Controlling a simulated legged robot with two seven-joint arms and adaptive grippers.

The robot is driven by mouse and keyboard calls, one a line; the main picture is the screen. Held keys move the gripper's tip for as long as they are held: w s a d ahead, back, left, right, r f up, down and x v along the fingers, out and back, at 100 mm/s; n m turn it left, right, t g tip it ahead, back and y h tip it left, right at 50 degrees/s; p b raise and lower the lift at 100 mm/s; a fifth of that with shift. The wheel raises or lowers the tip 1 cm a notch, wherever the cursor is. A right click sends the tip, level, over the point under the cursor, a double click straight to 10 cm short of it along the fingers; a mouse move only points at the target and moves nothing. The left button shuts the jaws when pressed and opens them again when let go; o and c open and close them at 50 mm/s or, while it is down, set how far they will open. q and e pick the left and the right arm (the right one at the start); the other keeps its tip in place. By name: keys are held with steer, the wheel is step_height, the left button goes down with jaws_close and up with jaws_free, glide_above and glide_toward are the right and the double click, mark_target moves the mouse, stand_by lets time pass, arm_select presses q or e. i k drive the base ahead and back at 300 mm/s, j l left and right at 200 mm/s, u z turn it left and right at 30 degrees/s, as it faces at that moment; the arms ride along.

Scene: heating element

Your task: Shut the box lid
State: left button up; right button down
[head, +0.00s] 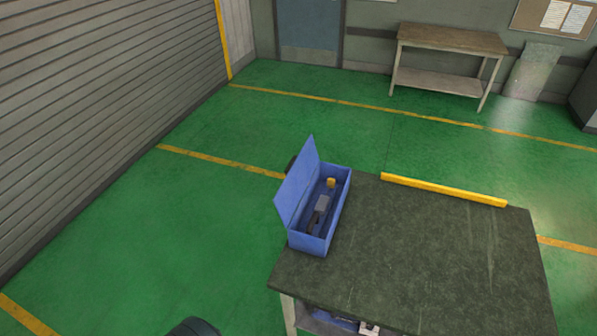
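A blue box (329,240) stands on the left end of the dark green table. Its lid (299,186) is open, hinged along the box's left long side, and stands up tilted outward to the left. Inside the box lie a grey and dark item (320,206) and a small yellow piece (331,183). Neither of my grippers shows in the head view. A dark rounded part at the bottom edge, left of the table, may belong to my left arm, but no fingers are seen.
The table top (430,255) is clear right of the box. A yellow bar (443,190) runs along its far edge. A lower shelf holds items, partly hidden. A workbench (451,40) stands at the far wall.

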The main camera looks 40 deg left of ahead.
mark_target(301, 167)
steer(key=j, duration=0.5)
steer(key=k+j+z, duration=0.15)
steer(key=j, duration=0.8)
steer(key=k+j+z, duration=0.15)
steer(key=j, duration=0.8)
steer(key=k+j+z, duration=0.1)
steer(key=j, duration=0.35)
steer(key=k, duration=0.05)
